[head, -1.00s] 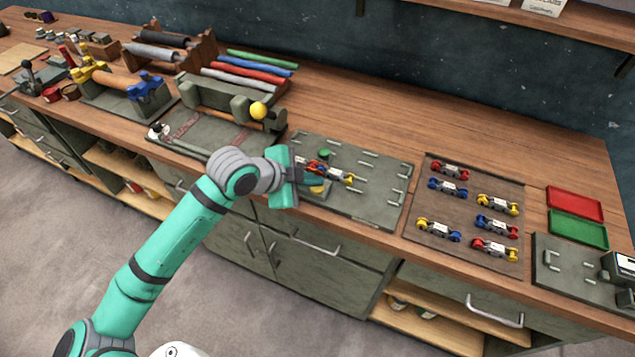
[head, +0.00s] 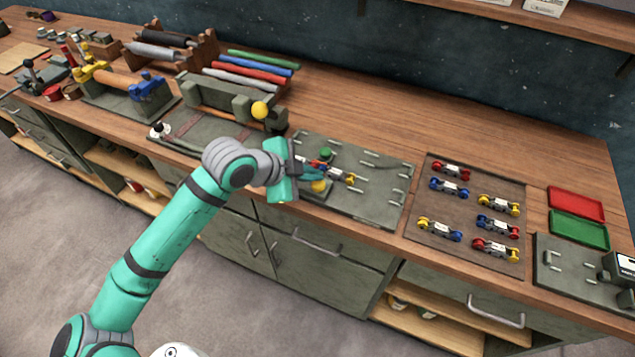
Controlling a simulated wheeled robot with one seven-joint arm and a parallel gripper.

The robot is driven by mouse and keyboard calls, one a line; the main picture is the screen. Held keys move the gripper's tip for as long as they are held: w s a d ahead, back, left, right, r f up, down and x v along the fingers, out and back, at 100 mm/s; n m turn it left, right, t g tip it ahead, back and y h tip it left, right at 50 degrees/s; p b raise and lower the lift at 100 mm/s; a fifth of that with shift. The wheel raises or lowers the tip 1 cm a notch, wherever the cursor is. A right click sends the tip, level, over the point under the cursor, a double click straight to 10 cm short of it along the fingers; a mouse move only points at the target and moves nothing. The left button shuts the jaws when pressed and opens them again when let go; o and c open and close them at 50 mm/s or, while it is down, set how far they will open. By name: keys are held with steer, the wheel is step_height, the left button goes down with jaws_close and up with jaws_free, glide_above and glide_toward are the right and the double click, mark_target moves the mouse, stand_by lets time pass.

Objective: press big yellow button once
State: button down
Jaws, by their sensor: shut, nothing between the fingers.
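The big yellow button (head: 318,187) sits at the front left of a grey-green board (head: 380,205) on the bench. Its upper part is close to or behind my fingers in this view. My gripper (head: 321,174) is shut and empty, its fingertips beside or just above the button. I cannot tell whether they touch it. A green button (head: 326,153) stands farther back on the same board. A small yellow-wheeled part (head: 343,177) lies just right of my fingertips.
A dark tray (head: 465,210) with several coloured-wheel parts lies to the right, then red (head: 575,204) and green (head: 578,230) trays. A yellow ball knob (head: 260,109) stands on the fixture to the left. The rear middle of the bench is clear.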

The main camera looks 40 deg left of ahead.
mark_target(314, 186)
steer(key=shift+r, duration=0.1)
steer(key=shift+w+r, duration=0.15)
steer(key=shift+r, duration=1.85)
steer(key=shift+d+r, duration=0.15)
steer(key=shift+r, duration=0.25)
steer(key=shift+s, duration=0.2)
steer(key=shift+w, duration=0.1)
